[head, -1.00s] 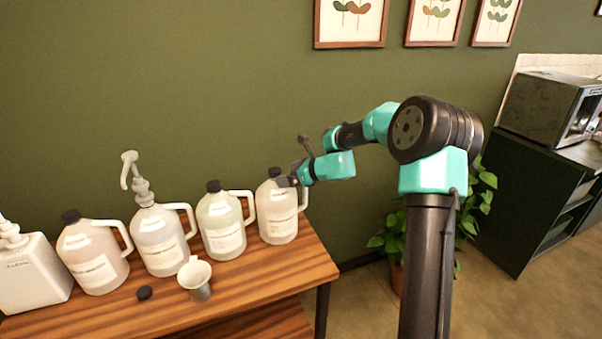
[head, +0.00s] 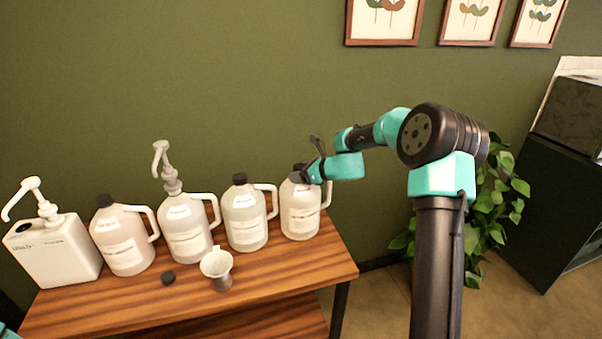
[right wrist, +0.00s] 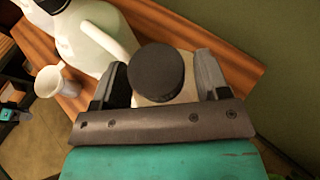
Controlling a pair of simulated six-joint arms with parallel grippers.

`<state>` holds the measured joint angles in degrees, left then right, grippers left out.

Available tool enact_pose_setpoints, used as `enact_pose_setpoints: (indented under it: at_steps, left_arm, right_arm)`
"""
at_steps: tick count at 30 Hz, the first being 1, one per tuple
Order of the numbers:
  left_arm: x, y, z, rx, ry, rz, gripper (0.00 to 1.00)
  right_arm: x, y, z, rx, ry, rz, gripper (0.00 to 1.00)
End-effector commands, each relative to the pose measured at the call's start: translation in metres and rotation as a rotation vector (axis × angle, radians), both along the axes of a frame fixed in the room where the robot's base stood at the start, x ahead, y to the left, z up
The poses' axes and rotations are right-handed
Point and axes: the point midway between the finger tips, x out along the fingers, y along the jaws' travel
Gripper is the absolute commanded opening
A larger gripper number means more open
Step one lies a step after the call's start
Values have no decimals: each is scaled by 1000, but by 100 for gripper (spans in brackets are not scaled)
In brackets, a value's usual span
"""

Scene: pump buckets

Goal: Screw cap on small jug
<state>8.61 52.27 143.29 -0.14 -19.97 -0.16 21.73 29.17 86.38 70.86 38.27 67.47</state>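The rightmost jug (head: 300,215) stands upright on the table with a dark round cap (right wrist: 156,72) on top. My right gripper (head: 306,174) is at that jug's top. In the right wrist view its two fingers (right wrist: 162,82) stand on either side of the cap, with a gap visible, so it looks open. The gripper hides part of the cap in the head view. A loose black cap (head: 168,278) lies on the table in front of the jugs. I cannot tell which jug is the small one. My left gripper does not show.
To the left stand a capped pale green jug (head: 245,220), a jug with a pump (head: 186,228), a capped pinkish jug (head: 122,240) and a white pump container (head: 55,252). A white funnel (head: 216,265) stands in front. The table (head: 290,275) is clear at front right.

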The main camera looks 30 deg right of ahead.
Motion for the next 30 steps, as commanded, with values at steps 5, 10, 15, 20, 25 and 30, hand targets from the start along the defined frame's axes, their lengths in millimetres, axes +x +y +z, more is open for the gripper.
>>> enact_pose_setpoints:
  at_steps: [5, 10, 15, 20, 25, 30]
  left_arm:
    - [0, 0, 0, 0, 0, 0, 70]
    - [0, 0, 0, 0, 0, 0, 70]
    - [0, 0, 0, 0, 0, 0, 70]
    - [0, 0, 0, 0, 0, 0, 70]
    - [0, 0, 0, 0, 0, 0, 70]
    - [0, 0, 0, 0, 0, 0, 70]
  right_arm:
    - [0, 0, 0, 0, 0, 0, 51]
    - [0, 0, 0, -1, 1, 0, 35]
    - [0, 0, 0, -1, 1, 0, 78]
    - [0, 0, 0, 0, 0, 0, 93]
    - [0, 0, 0, 0, 0, 0, 93]
    - [-3, -2, 2, 0, 0, -1, 93]
